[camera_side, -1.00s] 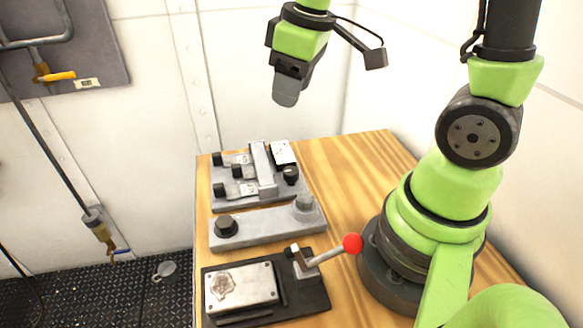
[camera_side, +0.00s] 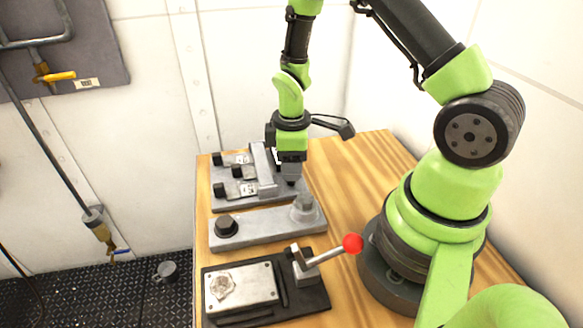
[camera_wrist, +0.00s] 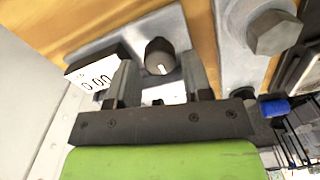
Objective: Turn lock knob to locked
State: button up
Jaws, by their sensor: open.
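The lock knob (camera_wrist: 158,56) is a dark round knob with a white pointer line, on a grey slide fixture (camera_wrist: 90,45). In the wrist view it lies between the two finger tips of my gripper (camera_wrist: 160,66). The fingers are apart, and I cannot tell whether they touch it. In the side view my gripper (camera_side: 291,178) points down over the right end of the fixture (camera_side: 222,203) and hides the knob.
A grey bar (camera_side: 262,228) with two hex bolts lies in front of the fixture. Nearer is a dark base plate (camera_side: 307,300) with a red-balled lever (camera_side: 352,243). Black knobs (camera_side: 219,190) stick out on the fixture's left. Bare wood (camera_side: 350,165) is on the right.

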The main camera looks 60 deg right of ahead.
jog(key=shift+f, duration=0.9)
jog(key=shift+c, duration=0.4)
jog(key=c, duration=0.6)
jog(key=shift+o, duration=0.2)
